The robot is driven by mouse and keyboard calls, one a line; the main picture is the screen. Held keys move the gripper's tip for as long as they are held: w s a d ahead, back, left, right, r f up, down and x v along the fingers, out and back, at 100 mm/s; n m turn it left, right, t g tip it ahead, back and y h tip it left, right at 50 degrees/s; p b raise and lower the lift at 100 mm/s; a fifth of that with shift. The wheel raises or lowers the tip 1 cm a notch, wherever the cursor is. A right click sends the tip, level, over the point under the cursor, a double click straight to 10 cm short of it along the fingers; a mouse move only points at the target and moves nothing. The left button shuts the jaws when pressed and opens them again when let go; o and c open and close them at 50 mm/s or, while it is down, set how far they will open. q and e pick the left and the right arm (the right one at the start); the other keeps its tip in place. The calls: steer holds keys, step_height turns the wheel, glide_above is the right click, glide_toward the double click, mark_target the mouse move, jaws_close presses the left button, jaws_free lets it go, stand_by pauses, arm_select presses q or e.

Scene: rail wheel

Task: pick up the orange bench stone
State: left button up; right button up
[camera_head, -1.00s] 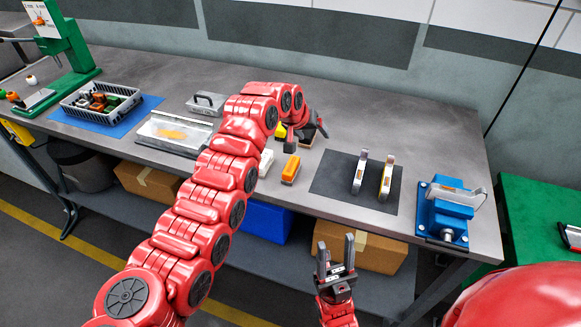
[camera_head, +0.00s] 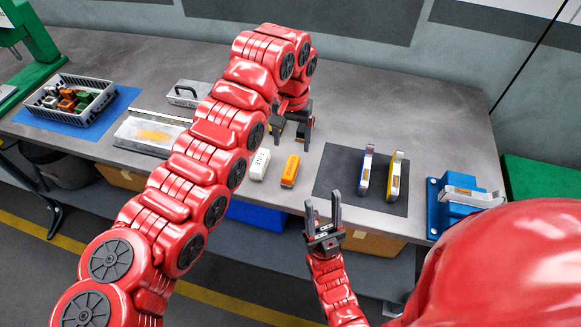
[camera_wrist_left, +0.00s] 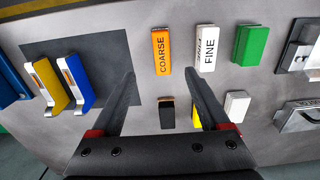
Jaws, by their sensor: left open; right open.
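The orange bench stone (camera_head: 290,171) lies on the grey bench, left of the dark mat in the head view. In the left wrist view the orange stone (camera_wrist_left: 161,50), marked COARSE, lies beyond and between my left gripper's fingers. My left gripper (camera_head: 290,135) is open and empty above the bench, behind the stone in the head view. It also shows in the left wrist view (camera_wrist_left: 165,90). A white stone (camera_wrist_left: 207,48), marked FINE, lies close beside the orange one. My right gripper (camera_head: 322,212) is open and empty in front of the bench edge.
A green block (camera_wrist_left: 251,45), a small white block (camera_wrist_left: 237,106), a black block (camera_wrist_left: 167,113) and a partly hidden yellow one lie nearby. Two handled tools stand on the dark mat (camera_head: 335,185). A blue fixture (camera_head: 440,205) is at the right. A grey basket (camera_head: 45,108) is at left.

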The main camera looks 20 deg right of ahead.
arm_select(q)
steer(key=p, duration=0.1)
glide_above(291, 166)
steer(key=f, duration=0.5)
steer(key=shift+s+f, duration=0.4)
steer(key=shift+w+f, duration=0.15)
steer(key=shift+f, duration=0.15)
steer(key=shift+a+f+p, duration=0.1)
steer(key=shift+f+p, duration=0.3)
steer(key=shift+p, duration=0.3)
step_height(291, 166, down, 4)
steer(key=shift+w+f+p, duration=0.15)
steer(key=shift+p, duration=1)
steer(key=shift+f, duration=0.15)
jaws_close()
